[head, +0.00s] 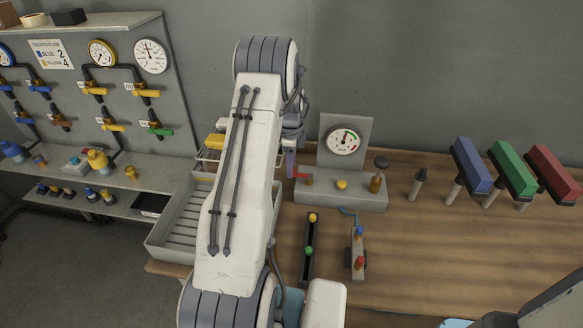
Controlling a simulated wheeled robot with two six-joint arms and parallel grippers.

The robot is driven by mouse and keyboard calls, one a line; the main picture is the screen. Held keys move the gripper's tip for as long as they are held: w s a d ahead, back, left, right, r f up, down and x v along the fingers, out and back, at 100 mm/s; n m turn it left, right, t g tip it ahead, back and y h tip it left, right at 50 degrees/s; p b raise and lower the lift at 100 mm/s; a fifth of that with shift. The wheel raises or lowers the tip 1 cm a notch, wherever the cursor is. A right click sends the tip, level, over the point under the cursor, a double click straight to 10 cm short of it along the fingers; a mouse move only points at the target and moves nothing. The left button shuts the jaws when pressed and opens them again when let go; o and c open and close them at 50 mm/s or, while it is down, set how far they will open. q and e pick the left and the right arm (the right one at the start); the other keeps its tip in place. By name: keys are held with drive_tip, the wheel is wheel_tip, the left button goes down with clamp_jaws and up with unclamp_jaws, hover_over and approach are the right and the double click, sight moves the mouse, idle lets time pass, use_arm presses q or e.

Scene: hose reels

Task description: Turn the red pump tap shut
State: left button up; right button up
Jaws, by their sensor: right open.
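The red pump tap (302,177) is a small red lever at the left end of the grey pump block (348,201). A round white gauge (343,141) with coloured marks stands on the panel behind the block. The gripper is open, small in the picture and partly hidden by my arm. I cannot tell if it touches the tap.
A yellow button (342,184) and a brass post with a dark knob (377,177) sit on the block. A grey ribbed tray (172,246) is at left. In front lie a black holder (308,262) and a small valve piece (357,261). Coloured blocks (471,166) stand on posts at right.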

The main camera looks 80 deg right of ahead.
wheel_tip(320, 180, up, 10)
drive_tip(key=b, duration=0.2)
drive_tip(key=shift+f, duration=0.25)
drive_tip(key=w+a+r+n, duration=0.2)
drive_tip(key=w+a+n, duration=0.4)
drive_tip(key=w+a, duration=0.45)
drive_tip(key=w+a+r+n, duration=0.2)
drive_tip(key=w+a+n, duration=0.5)
drive_tip(key=w, duration=0.7)
drive_tip(key=w+a+r+n, duration=0.1)
drive_tip(key=w+a+n, duration=0.4)
drive_tip(key=a, duration=0.7)
drive_tip(key=s+a+n, duration=0.3)
drive_tip(key=a+n, duration=0.8)
drive_tip(key=a, duration=1.1)
drive_tip(key=s+a+f+n+y, duration=0.1)
drive_tip(key=s+a+n, duration=1.1)
drive_tip(key=s, duration=0.4)
drive_tip(key=shift+a+f+n, duration=0.15)
drive_tip(key=shift+a+n, duration=0.25)
drive_tip(key=shift+n, duration=0.5)
